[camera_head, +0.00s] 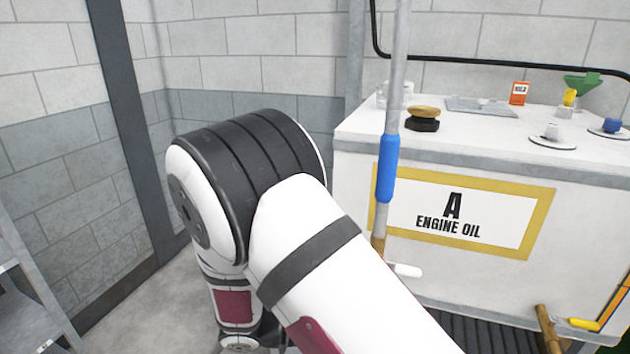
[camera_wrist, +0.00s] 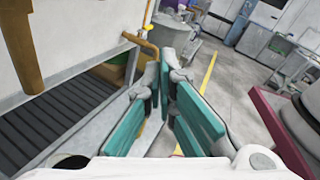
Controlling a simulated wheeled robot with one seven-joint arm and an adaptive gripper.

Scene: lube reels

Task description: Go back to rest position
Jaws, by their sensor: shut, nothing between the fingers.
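My gripper (camera_wrist: 160,85) shows in the wrist view, with its teal finger pads brought together at the tips and nothing held between them. It is beside the white tank, over the floor near a brown pipe (camera_wrist: 142,42). In the head view my folded arm fills the centre and lower middle, and the gripper itself is hidden there.
A white tank labelled "A ENGINE OIL" (camera_head: 345,210) stands at the right, with a blue-sleeved pole (camera_head: 387,168) before it. A dark grate (camera_wrist: 50,118) runs along its base. Grey shelving (camera_head: 25,300) is at the left. Open floor (camera_wrist: 235,85) shows beyond the gripper.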

